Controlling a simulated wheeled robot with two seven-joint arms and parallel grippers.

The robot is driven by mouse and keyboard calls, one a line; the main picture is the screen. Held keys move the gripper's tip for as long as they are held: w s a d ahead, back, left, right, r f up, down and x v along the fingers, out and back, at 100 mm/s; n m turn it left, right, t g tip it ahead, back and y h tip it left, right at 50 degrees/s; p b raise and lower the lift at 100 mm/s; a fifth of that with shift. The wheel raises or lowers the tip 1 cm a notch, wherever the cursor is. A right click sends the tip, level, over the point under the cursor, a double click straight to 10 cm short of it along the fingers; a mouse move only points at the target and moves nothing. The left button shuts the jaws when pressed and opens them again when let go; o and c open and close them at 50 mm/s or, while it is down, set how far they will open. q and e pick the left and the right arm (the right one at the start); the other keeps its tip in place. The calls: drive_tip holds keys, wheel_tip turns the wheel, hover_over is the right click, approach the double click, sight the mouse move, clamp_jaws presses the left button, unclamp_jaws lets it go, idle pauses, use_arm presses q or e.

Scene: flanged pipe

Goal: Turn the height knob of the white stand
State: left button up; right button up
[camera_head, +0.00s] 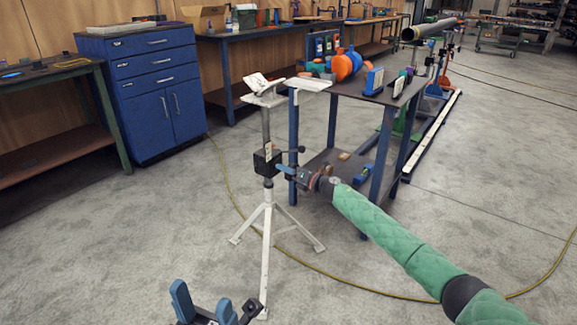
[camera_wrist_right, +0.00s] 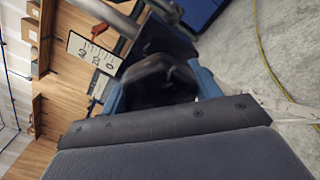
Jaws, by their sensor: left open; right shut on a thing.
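The white stand (camera_head: 267,222) is upright on the concrete floor on splayed tripod legs, with a black clamp block (camera_head: 262,161) on its post. My right gripper (camera_head: 281,168) reaches in from the right at the block's height. In the right wrist view its two blue fingers are on either side of a dark knob (camera_wrist_right: 160,82), and the gripper is shut on it. The head view hides most of this knob behind the fingers. My left gripper (camera_head: 205,306) is open and empty at the bottom edge, left of the stand's front leg.
A dark-topped blue-legged table (camera_head: 345,88) with orange and blue parts stands close behind and right of the stand. A blue cabinet (camera_head: 150,90) is at the back left. A yellow cable (camera_head: 228,180) runs over the floor. The floor left of the stand is clear.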

drive_tip(key=shift+r+m+p, duration=0.1)
drive_tip(key=shift+m+p, duration=0.2)
drive_tip(key=shift+m, duration=0.1)
